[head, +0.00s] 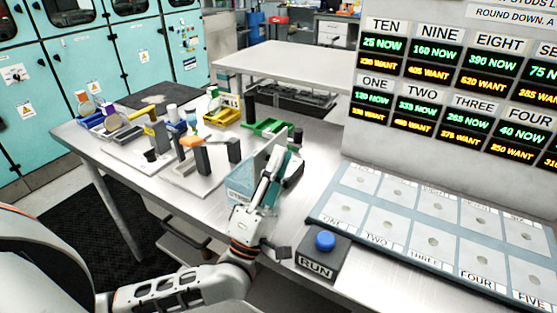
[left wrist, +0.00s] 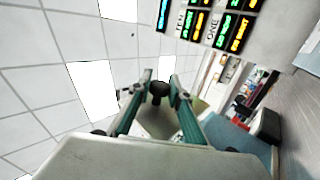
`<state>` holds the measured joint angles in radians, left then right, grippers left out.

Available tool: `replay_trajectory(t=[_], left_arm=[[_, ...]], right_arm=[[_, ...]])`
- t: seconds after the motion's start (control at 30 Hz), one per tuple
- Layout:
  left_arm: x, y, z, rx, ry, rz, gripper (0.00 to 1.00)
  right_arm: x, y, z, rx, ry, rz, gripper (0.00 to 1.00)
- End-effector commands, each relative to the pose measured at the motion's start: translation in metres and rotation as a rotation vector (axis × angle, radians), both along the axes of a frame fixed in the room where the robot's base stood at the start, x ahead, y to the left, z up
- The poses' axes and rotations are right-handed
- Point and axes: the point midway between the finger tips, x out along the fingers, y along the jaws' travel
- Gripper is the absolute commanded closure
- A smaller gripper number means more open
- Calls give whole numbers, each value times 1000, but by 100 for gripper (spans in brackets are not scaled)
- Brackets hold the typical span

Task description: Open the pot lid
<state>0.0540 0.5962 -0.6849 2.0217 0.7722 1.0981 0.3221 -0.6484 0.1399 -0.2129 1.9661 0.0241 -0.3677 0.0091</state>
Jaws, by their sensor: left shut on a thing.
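A light blue box-shaped pot (head: 240,184) with partly hidden lettering stands near the table's front edge in the head view. A pale plate (head: 273,141), which looks like its lid, stands tilted up behind my left gripper (head: 287,165). My arm hides part of both. In the left wrist view, my left gripper (left wrist: 160,84) has its two teal fingers closed around a dark knob (left wrist: 158,94). A pale grey surface shows just beyond the knob. My right gripper is in neither view.
A RUN box with a blue button (head: 325,241) sits to the right, beside a panel of numbered pads (head: 408,207). Coloured bins (head: 222,117) and blocks crowd the table to the left. A sign board (head: 440,120) rises behind the pads.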

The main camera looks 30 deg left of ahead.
Motion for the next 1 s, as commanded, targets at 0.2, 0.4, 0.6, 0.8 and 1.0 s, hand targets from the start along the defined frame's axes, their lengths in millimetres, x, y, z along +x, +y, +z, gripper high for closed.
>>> replay_trajectory(t=[0.2,0.4,0.6,0.8,1.0], left_arm=[[0,0,-2,0,3,-1,100],[0,0,-1,-1,2,-1,65],[0,0,0,-1,1,0,65],[0,0,14,-3,-2,1,65],[-2,0,53,-4,-8,-1,65]], right_arm=[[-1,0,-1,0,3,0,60],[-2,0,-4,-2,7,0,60],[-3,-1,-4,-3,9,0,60],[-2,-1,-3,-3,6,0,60],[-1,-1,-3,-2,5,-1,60]])
